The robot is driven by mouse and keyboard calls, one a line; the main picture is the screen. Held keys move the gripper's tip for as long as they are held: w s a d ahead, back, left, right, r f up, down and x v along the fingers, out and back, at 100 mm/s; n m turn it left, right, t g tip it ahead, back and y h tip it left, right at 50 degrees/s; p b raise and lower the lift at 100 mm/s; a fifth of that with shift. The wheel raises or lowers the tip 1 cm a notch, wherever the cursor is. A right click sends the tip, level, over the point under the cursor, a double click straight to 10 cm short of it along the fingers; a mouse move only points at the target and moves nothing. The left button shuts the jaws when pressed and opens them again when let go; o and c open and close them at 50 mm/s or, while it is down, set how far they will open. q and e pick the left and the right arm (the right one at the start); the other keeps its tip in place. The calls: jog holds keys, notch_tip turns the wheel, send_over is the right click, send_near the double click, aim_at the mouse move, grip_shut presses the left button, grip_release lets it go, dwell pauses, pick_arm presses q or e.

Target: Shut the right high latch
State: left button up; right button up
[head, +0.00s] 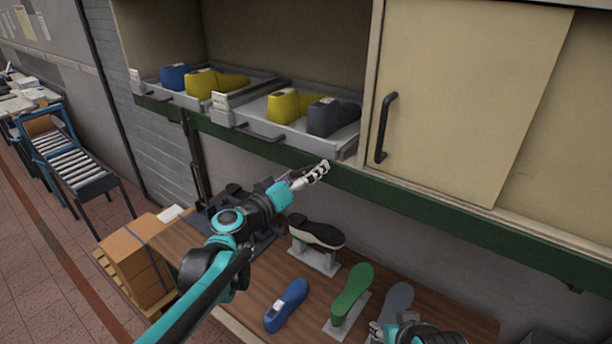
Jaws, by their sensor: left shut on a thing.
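My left gripper (318,172) is at the green front edge of the high shelf, just below the front right corner of the right tray (290,138). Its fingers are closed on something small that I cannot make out. No latch shows clearly; it may be hidden by the fingers. The right tray holds a yellow last (290,105) and a dark grey last (333,118). My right gripper (378,331) shows only in part at the bottom edge, beside a grey sole form (397,300); its jaws cannot be read.
A sliding door (465,90) with a black handle (385,128) stands right of the tray. A left tray (205,98) holds a blue and a yellow last.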

pick_arm(q)
jog(key=n+b, duration=0.1)
jog(key=n, duration=0.4)
jog(key=shift+n+b, duration=0.3)
jog(key=n+b, duration=0.1)
jog(key=n, duration=0.4)
jog(key=shift+n, duration=0.4)
jog(key=o, duration=0.8)
jog(key=v, duration=1.2)
